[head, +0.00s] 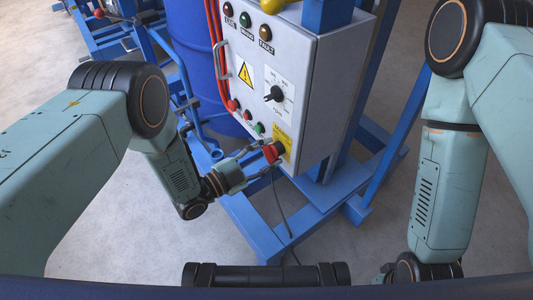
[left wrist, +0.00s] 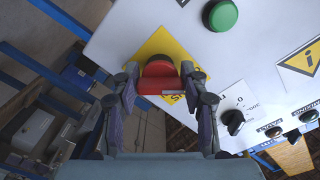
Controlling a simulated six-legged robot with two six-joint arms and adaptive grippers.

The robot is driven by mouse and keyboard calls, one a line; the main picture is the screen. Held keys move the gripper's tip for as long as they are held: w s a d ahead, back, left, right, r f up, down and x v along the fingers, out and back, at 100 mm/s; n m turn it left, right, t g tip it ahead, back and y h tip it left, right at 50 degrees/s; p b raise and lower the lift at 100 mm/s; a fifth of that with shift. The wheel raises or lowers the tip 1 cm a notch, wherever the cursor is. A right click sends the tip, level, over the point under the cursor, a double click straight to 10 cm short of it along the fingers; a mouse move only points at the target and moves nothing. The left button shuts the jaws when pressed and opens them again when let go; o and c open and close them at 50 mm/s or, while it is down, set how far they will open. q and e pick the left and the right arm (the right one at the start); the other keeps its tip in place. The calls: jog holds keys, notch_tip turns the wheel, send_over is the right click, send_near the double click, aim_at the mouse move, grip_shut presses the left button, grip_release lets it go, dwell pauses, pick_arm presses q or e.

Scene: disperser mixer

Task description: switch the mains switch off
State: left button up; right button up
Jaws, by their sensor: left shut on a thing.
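The mains switch is a red rotary knob (head: 273,151) on a yellow plate (head: 284,139) at the lower corner of the grey control box (head: 270,75). In the left wrist view the red knob (left wrist: 159,77) sits between my fingers, its bar lying level across the picture. My left gripper (head: 264,156) is shut on the knob, with one finger at each side; it also shows in the left wrist view (left wrist: 160,88). The switch's position marks are too covered to read. Only a small part of my right gripper (head: 385,272) may show at the bottom edge.
A black selector (head: 275,93), green button (head: 259,128) and red buttons share the panel. Red cables and a metal handle (head: 220,60) run along its left side. A blue frame (head: 290,215) stands below, a blue drum (head: 192,40) behind.

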pick_arm(q)
jog(key=o, duration=1.2)
jog(key=shift+c, duration=0.2)
jog(key=v, duration=1.2)
